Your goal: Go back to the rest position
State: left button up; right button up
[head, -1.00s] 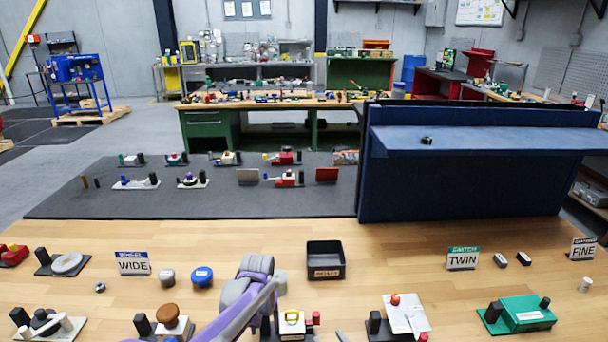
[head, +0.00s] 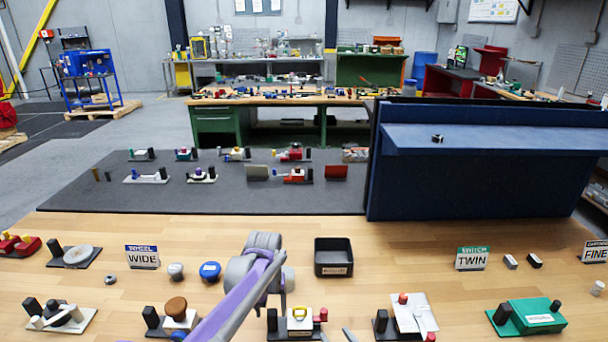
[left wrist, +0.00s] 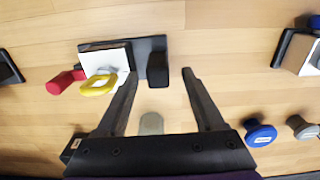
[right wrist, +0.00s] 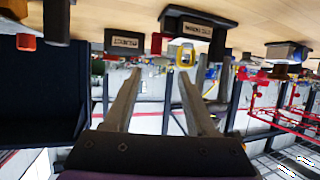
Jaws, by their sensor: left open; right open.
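My left arm reaches over the wooden bench in the head view. Its gripper is open and empty in the left wrist view (left wrist: 161,74), facing down over the bench, fingertips beside a black post (left wrist: 157,69). That post belongs to a unit with a yellow handle (left wrist: 98,84) and red knob (left wrist: 66,81); it also shows in the head view (head: 299,319). My right gripper (head: 336,333) shows only grey fingertips at the bottom of the head view. In the right wrist view (right wrist: 160,72) it is open and empty, pointing outward, with the bench at the top.
A black tray (head: 333,258), a WIDE sign (head: 142,257), a TWIN sign (head: 471,258), blue (head: 210,271) and grey (head: 176,271) knobs stand on the bench. More units line the front: brown-knobbed (head: 176,308), white-plated (head: 412,314), green (head: 535,315). A dark blue panel (head: 470,177) stands behind.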

pick_arm(q)
notch_tip(320, 180, up, 7)
jog(key=shift+f, duration=0.2)
jog(key=s+a+f+t, duration=0.1)
jog(key=s+a+t, duration=0.2)
jog(key=s, duration=0.9)
jog(key=s+a+f+t, duration=0.1)
jog(key=s+a+t, duration=0.2)
jog(key=s, duration=1)
jog(key=a, duration=0.3)
pick_arm(e)
jog(key=s+d+r+m+g+h, duration=0.1)
jog(key=s+d+g+h, duration=0.1)
jog(key=s+d, duration=0.3)
jog(key=s+d+m+g+h, duration=0.2)
jog(key=s+d+g, duration=0.2)
jog(key=s, duration=0.5)
jog(key=shift+s+d+r+g, duration=0.3)
jog(key=shift+s+d+r, duration=0.05)
jog(key=shift+d, duration=0.1)
